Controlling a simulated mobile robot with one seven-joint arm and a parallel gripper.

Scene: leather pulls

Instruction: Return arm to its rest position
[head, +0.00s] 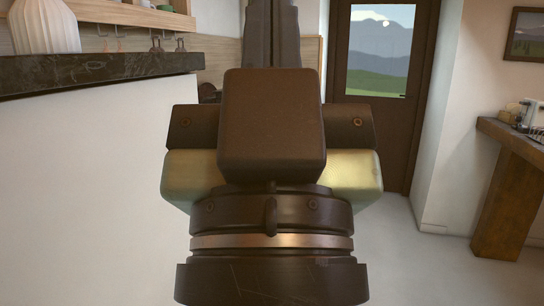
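My gripper (272,12) is in the upper middle of the head view, pointing away from me and upward. Its two dark fingers lie side by side with no clear gap, so it looks shut, and nothing shows between them. The fingertips reach the top edge of the picture. My dark wrist, with a copper-coloured ring, fills the lower middle and hides what is behind it.
A white counter with a dark stone top (100,72) stands close on the left, with a ribbed white vase (44,28) on it. A brown door (385,115) is behind. A wooden side table (508,185) stands at right. Floor (415,265) is clear at right.

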